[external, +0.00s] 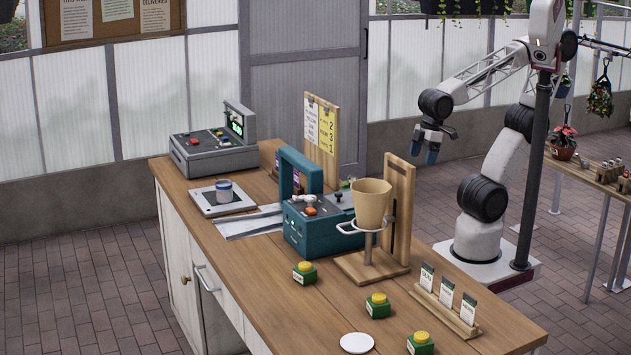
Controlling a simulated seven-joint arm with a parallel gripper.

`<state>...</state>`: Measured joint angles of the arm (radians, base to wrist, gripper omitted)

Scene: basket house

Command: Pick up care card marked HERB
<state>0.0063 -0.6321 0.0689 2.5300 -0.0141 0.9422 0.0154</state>
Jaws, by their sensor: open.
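Three small white care cards with dark tops stand in a slotted wooden rack (437,311) at the right front of the counter. The left card (426,278) seems to read SUN. The middle card (447,291) and the right card (468,309) are too small to read, so I cannot tell which is marked HERB. My gripper (424,153) has blue fingertips pointing down. It is open and empty, in the air beyond the counter's far edge, above and behind the rack.
A tan pot (371,204) sits in a ring stand beside a tall wooden board (399,210), left of the rack. Green boxes with yellow buttons (378,305) and a white saucer (357,343) lie in front. A teal machine (322,238) stands further left. Bare wood surrounds the rack.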

